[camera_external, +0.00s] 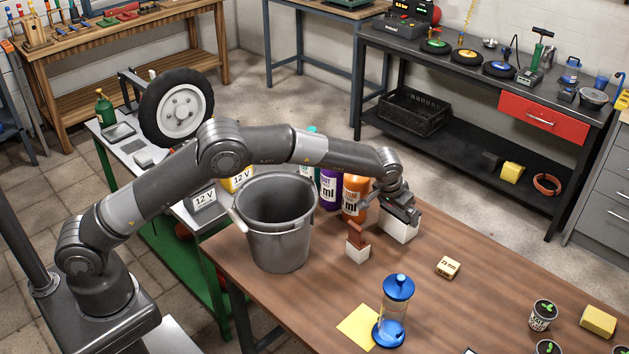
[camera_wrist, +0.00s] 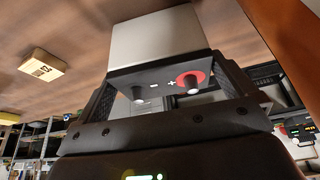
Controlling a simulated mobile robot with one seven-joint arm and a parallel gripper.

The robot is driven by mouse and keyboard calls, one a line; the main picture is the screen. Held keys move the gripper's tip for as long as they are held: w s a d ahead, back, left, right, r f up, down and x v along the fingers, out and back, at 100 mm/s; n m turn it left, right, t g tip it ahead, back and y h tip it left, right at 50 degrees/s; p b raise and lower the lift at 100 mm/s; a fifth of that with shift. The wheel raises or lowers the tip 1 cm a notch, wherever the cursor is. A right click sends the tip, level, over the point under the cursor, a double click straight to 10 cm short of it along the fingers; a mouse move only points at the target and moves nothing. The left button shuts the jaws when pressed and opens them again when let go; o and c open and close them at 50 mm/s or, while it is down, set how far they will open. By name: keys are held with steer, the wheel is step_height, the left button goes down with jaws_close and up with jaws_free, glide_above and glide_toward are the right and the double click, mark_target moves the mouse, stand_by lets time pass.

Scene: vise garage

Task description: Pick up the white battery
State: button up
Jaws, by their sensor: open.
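The white battery (camera_external: 397,229) stands on the brown table, under my gripper (camera_external: 403,210). In the wrist view, its pale body and dark terminal face (camera_wrist: 160,80) show, with a minus post and a red-ringed plus post. My gripper (camera_wrist: 170,88) is open, with one finger on each side of the battery's terminal end. I cannot tell whether either finger touches it. The gripper and wrist partly cover the battery's top in the external view.
An orange bottle (camera_external: 355,199), a purple bottle (camera_external: 329,188) and a grey bucket (camera_external: 279,235) stand left of the battery. A brown-and-white block (camera_external: 357,247) and a small box (camera_external: 447,267) are nearer the front. Batteries marked 12 V (camera_external: 203,199) stand on the left bench.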

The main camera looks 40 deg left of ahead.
steer(key=x, duration=0.4)
steer(key=shift+f, duration=0.25)
steer(key=c, duration=1.4)
steer(key=shift+r, duration=0.15)
